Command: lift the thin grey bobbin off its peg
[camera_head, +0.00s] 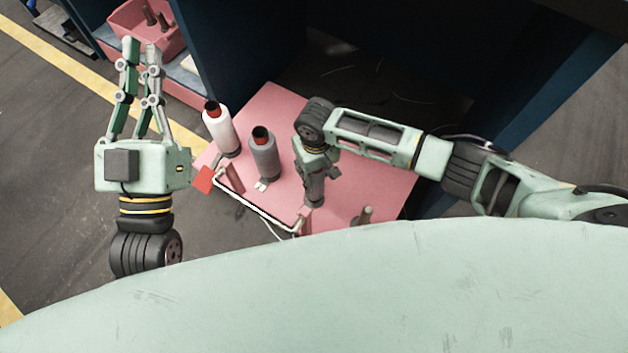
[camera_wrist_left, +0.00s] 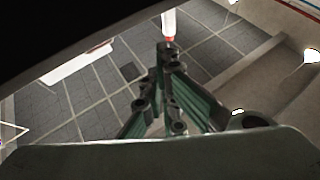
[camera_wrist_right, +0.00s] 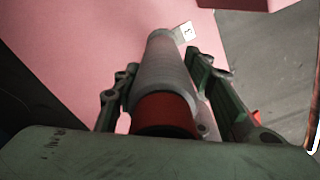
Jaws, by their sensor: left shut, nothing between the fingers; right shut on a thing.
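The thin grey bobbin (camera_head: 315,188) shows below my right gripper (camera_head: 316,160) in the head view, partly hidden by it. In the right wrist view the grey bobbin (camera_wrist_right: 160,65), with a red top end, runs away between the two fingers of my right gripper (camera_wrist_right: 164,82), which is shut on it. Its peg is hidden, and I cannot tell whether its lower end is clear of the pink table (camera_head: 385,190). My left gripper (camera_head: 141,48) is shut and empty, pointing up, left of the table; it also shows in the left wrist view (camera_wrist_left: 168,52).
A white bobbin (camera_head: 219,132) and a thicker grey bobbin (camera_head: 264,156) stand left of my right gripper. A white bent rail (camera_head: 255,209) runs along the table's near left edge. A short grey peg (camera_head: 365,215) stands near right. A pink bin (camera_head: 140,28) is at upper left.

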